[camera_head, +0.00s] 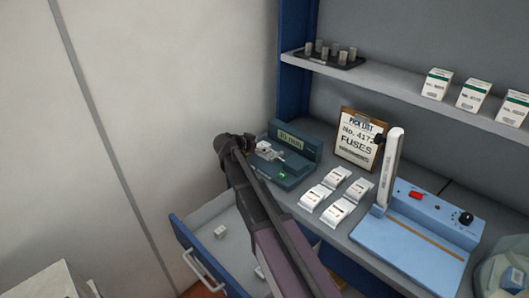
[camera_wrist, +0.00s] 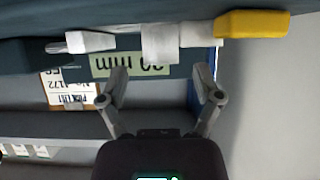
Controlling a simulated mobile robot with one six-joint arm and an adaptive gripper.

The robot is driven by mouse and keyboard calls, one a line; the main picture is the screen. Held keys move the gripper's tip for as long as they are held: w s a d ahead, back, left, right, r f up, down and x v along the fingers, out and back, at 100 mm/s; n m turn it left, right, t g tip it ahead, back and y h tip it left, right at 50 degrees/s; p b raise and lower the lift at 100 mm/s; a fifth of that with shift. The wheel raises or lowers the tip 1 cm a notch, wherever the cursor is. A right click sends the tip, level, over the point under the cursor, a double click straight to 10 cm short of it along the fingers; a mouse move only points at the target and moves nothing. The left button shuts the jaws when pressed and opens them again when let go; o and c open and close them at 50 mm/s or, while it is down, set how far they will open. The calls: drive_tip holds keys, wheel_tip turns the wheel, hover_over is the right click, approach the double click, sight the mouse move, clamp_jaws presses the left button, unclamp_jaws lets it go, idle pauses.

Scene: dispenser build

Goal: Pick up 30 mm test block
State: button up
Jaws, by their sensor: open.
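A dark teal gauge (camera_head: 292,135) with a lit display stands on the bench by the wall. In the upside-down wrist view its pale green display (camera_wrist: 130,64) ends in "30 mm". A pale grey block (camera_wrist: 160,44) appears beyond my fingertips, in front of the display. It looks like the 30 mm test block, but I cannot be sure. A pale bar (camera_wrist: 200,33) with a yellow end (camera_wrist: 252,23) adjoins it in the picture. My gripper (camera_wrist: 160,71) is open and empty, with clear space between its fingers. In the head view my arm hides most of it beside the gauge.
An open blue drawer (camera_head: 180,236) below holds small pale blocks (camera_head: 220,231). Several white fuse boxes (camera_head: 340,212), a pick list board (camera_head: 360,140) and a light-blue machine (camera_head: 415,238) crowd the bench to the right. A shelf (camera_head: 390,85) runs above.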

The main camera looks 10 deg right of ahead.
drive_tip(key=shift+w+d+f, duration=0.35)
drive_tip(key=shift+d, duration=0.15)
drive_tip(key=shift+c, duration=0.2)
clamp_jaws()
